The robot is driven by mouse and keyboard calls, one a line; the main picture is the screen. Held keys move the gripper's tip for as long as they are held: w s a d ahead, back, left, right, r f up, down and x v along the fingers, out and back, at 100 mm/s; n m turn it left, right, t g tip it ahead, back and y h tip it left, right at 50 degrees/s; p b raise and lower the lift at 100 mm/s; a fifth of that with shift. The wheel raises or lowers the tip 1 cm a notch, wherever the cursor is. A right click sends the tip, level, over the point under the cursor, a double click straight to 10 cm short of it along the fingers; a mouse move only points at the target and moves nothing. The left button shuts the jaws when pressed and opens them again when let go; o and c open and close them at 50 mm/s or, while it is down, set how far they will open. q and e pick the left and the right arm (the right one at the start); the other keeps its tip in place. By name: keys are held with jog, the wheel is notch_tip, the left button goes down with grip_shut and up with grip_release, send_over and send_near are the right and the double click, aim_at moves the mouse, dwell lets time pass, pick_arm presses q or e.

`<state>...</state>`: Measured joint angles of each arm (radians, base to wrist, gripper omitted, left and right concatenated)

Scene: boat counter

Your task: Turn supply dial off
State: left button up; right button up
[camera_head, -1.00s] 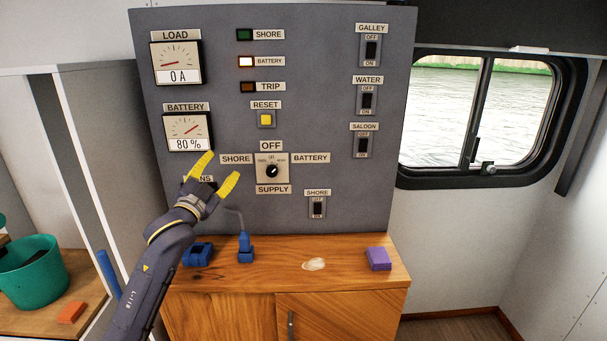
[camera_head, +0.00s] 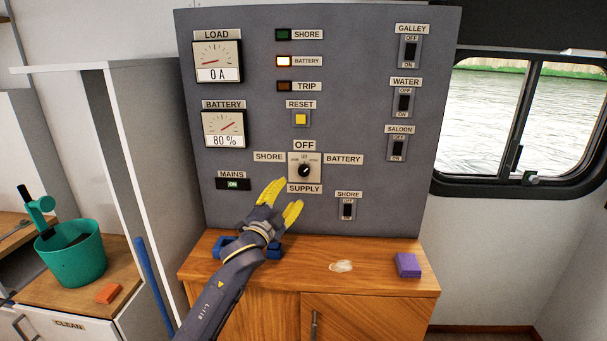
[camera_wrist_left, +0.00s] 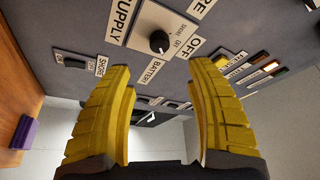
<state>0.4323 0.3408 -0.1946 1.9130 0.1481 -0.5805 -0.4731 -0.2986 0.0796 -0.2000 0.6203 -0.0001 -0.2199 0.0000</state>
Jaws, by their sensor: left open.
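The supply dial (camera_head: 304,170) is a round black knob on a pale plate, with OFF above, SHORE to the left, BATTERY to the right and SUPPLY below. It also shows in the left wrist view (camera_wrist_left: 159,41), beyond the fingertips, with its white mark partly visible. In the head view its pointer appears to lean to the upper right, towards BATTERY. My left gripper (camera_head: 281,198) has yellow fingers, spread open and empty, just below and left of the dial and apart from it. It also shows in the left wrist view (camera_wrist_left: 164,75). My right gripper is not in view.
The grey panel (camera_head: 250,90) carries meters, lamps and switches, including the shore switch (camera_head: 347,208) right of my gripper. Below is a wooden counter (camera_head: 385,285) with a purple block (camera_head: 408,265) and a blue item (camera_head: 230,246). A green bucket (camera_head: 75,262) stands at left.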

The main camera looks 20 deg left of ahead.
aim_at(303, 172)
pick_arm(q)
jog(key=x, duration=1.1)
jog(key=shift+w+d+r, duration=0.1)
jog(key=shift+w, duration=0.1)
jog(key=shift+c, duration=0.2)
grip_shut()
